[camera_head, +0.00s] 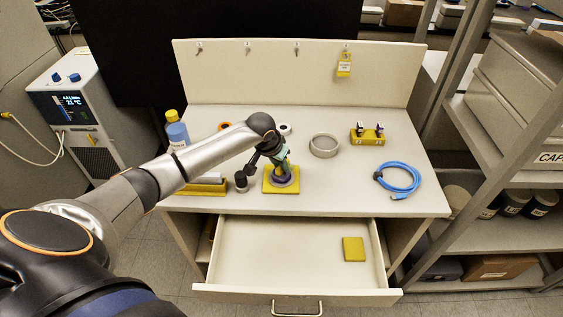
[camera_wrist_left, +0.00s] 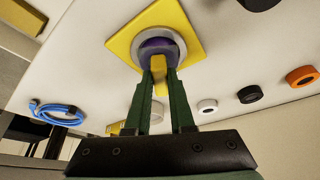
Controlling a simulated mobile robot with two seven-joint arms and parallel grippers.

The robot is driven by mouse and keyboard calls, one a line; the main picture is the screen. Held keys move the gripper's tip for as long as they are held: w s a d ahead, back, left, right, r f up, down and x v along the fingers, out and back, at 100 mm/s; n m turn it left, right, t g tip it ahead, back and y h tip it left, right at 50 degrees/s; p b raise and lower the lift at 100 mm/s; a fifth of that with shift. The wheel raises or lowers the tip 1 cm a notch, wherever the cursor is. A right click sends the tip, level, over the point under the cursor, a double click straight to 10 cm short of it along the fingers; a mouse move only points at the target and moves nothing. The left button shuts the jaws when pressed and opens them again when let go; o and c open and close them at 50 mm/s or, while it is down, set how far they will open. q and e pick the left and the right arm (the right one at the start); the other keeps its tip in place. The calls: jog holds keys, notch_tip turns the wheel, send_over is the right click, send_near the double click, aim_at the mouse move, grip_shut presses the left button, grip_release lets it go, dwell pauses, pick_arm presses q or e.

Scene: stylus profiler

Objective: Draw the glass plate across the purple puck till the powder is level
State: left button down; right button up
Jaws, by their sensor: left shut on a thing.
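The purple puck (camera_wrist_left: 158,46) sits inside a grey ring (camera_wrist_left: 177,55) on a square yellow base (camera_wrist_left: 188,27). In the head view the yellow base (camera_head: 283,189) lies near the middle of the worktop. My left gripper (camera_head: 281,165) points down over the puck and hides much of it. In the left wrist view the green fingertips (camera_wrist_left: 160,72) are closed around a small yellow piece (camera_wrist_left: 160,87), which looks like the glass plate's grip. The clear plate itself and the powder are hard to make out. My right gripper is not in view.
A small dark jar (camera_head: 241,181) stands just left of the yellow base. A grey ring (camera_head: 324,146), a yellow holder (camera_head: 367,135) and a coiled blue cable (camera_head: 400,178) lie to the right. A blue bottle (camera_head: 177,131) stands at the left. The drawer (camera_head: 290,255) is open below.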

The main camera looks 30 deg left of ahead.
pick_arm(q)
jog(key=shift+s+p, duration=0.45)
jog(key=shift+s, duration=0.6)
jog(key=shift+w+b, duration=0.75)
jog(key=shift+w, duration=0.65)
jog(key=shift+s+p, duration=0.7)
jog(key=shift+p, duration=0.05)
jog(key=shift+r, duration=0.15)
